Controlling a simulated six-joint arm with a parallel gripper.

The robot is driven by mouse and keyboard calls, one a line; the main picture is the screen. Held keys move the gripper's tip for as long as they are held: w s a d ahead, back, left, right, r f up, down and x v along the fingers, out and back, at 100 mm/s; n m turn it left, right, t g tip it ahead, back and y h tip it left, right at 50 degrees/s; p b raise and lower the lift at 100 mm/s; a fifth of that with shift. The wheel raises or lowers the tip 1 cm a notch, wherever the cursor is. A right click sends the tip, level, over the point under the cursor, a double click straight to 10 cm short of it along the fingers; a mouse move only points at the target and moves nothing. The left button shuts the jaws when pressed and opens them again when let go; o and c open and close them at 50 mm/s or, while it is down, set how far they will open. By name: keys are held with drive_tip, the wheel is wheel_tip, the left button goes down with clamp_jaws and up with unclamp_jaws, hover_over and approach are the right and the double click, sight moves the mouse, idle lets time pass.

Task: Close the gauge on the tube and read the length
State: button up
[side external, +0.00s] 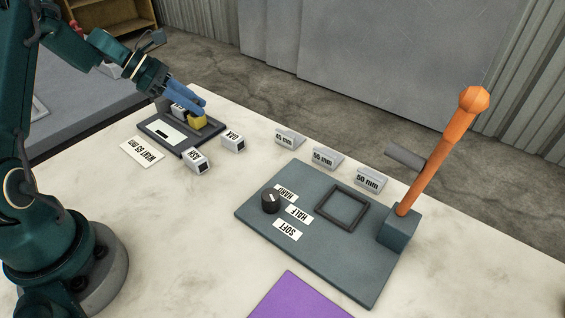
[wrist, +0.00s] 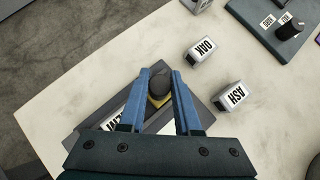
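The gauge (side external: 158,139) is a dark flat tray at the far left of the table, with a white panel (side external: 168,133) whose marking I cannot read. A yellow piece (side external: 198,123) sits on its right part; the wrist view shows a dark round knob (wrist: 159,84) on it. A block with a partly hidden label (side external: 179,106) is at the gauge's far side, perhaps the tube; part of its label shows in the wrist view (wrist: 116,124). My gripper (side external: 200,108) is over the gauge. Its blue fingers (wrist: 161,72) stand on either side of the knob; I cannot tell whether they press it.
Blocks marked ASH (side external: 197,161) and OAK (side external: 233,141) stand right of the gauge. A card reading WANT 65 mm (side external: 141,151) lies in front. Further right are several mm-marked holders (side external: 325,158) and a green board (side external: 330,245) with a dial and a tall orange lever (side external: 440,150).

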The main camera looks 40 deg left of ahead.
drive_tip(key=shift+w+a, duration=0.1)
drive_tip(key=shift+a, duration=2.6)
drive_tip(key=shift+o, duration=0.4)
drive_tip(key=shift+a, duration=0.35)
drive_tip(key=shift+o, duration=0.4)
drive_tip(key=shift+a, duration=0.1)
drive_tip(key=o, duration=0.6)
drive_tip(key=shift+c, duration=0.2)
drive_tip(key=shift+o, duration=1)
drive_tip(key=shift+v, duration=2.6)
